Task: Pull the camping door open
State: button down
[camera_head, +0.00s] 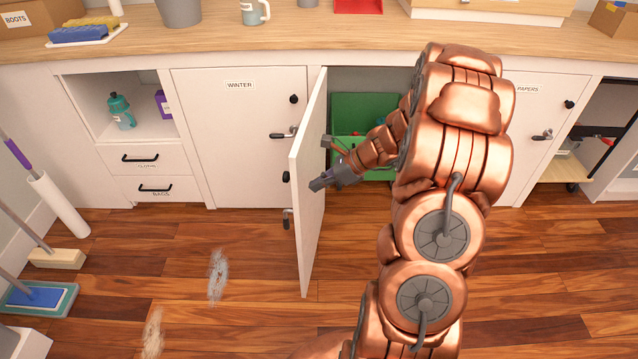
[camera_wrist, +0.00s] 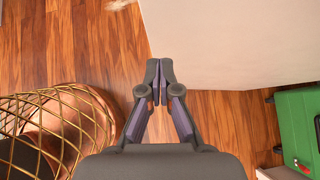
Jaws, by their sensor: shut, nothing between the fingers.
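A white cabinet door (camera_head: 311,215) between the WINTER door and the PAPERS door stands swung out into the room, roughly square to the cabinet front. Its own label is out of sight, so I cannot read its name. Its handle (camera_head: 287,218) pokes out on the left, outer side. My gripper (camera_head: 320,184) is on the right, inner side of this door, with its fingertips in front of the inner face. In the wrist view my gripper (camera_wrist: 160,72) has its fingers together and empty, beside the pale door panel (camera_wrist: 225,45). I cannot tell whether they touch.
The WINTER door (camera_head: 238,150) is shut.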

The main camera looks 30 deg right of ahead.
jog(key=s+d+f+p+v, duration=0.1)
jog(key=f+p+v, duration=0.1)
jog(key=v, duration=1.1)
jog(key=shift+s, duration=0.3)
jog(key=shift+a, duration=0.1)
